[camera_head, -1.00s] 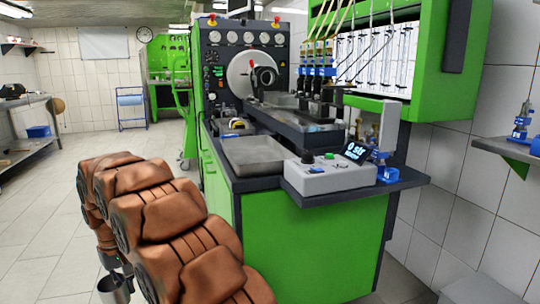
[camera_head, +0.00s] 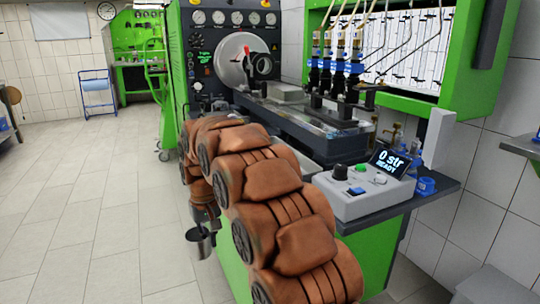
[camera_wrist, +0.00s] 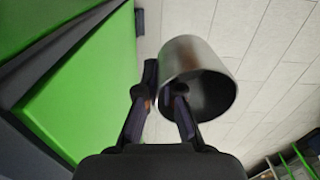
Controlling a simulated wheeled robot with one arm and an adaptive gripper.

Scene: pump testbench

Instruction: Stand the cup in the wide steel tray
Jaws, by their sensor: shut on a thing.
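The cup is a plain grey metal cup (camera_head: 198,243), hanging low at the left of the bench in the head view. In the wrist view the cup (camera_wrist: 203,58) shows its open mouth and dark inside. My gripper (camera_wrist: 165,88) is shut on its wall, one finger inside the mouth and one outside. In the head view my gripper (camera_head: 203,221) is just above the cup, beside the green bench front and below its top. The wide steel tray (camera_head: 306,160) lies on the bench top behind my brown arm, which hides most of it.
A grey control box (camera_head: 358,192) with a display stands on the bench's right corner. Behind the tray is a raised dark rail (camera_head: 300,125) with pump parts. The green bench side (camera_wrist: 85,85) is close to the cup. The tiled floor (camera_head: 100,200) at left is clear.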

